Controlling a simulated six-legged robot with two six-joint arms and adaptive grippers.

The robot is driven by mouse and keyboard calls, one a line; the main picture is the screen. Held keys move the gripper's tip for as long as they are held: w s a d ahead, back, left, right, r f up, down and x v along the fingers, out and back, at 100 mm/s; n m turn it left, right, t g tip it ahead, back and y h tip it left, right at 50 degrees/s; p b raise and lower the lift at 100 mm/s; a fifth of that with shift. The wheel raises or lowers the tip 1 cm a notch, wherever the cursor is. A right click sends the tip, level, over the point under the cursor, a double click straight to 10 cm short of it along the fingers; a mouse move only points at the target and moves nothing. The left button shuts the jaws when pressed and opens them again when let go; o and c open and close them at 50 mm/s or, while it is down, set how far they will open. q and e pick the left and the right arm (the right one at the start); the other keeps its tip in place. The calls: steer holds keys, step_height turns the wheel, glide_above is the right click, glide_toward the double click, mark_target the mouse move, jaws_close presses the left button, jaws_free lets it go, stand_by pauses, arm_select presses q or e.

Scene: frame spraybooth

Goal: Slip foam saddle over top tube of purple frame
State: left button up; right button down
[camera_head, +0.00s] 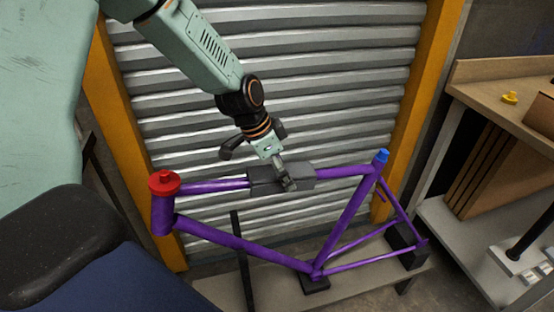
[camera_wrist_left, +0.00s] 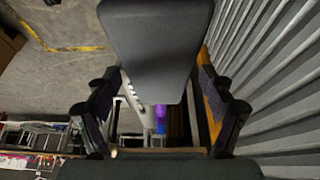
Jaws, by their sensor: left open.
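The purple frame (camera_head: 232,242) stands upright on a low bench. A red cap (camera_head: 164,182) tops its head tube and a blue cap (camera_head: 381,156) its seat tube. The dark grey foam saddle (camera_head: 264,181) is at the middle of the top tube (camera_head: 215,186), which emerges at both ends. How deeply it sits is hidden. My left gripper (camera_head: 287,180) is at the foam, its fingers open. In the left wrist view the gripper (camera_wrist_left: 160,95) has its fingers spread, with the grey foam (camera_wrist_left: 155,35) ahead between them. My right gripper is not in view.
The bench (camera_head: 228,289) has dark supports (camera_head: 315,284) under the frame. A corrugated metal shutter (camera_head: 290,60) stands behind, between orange posts (camera_head: 400,110). At right, a wooden-topped workbench (camera_head: 500,75) holds a yellow item (camera_head: 510,98).

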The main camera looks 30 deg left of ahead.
arm_select(q)
steer(key=v, duration=1.1)
steer(key=shift+r, duration=0.4)
steer(key=x, duration=1.2)
steer(key=shift+s+a, duration=0.1)
stand_by(0.5)
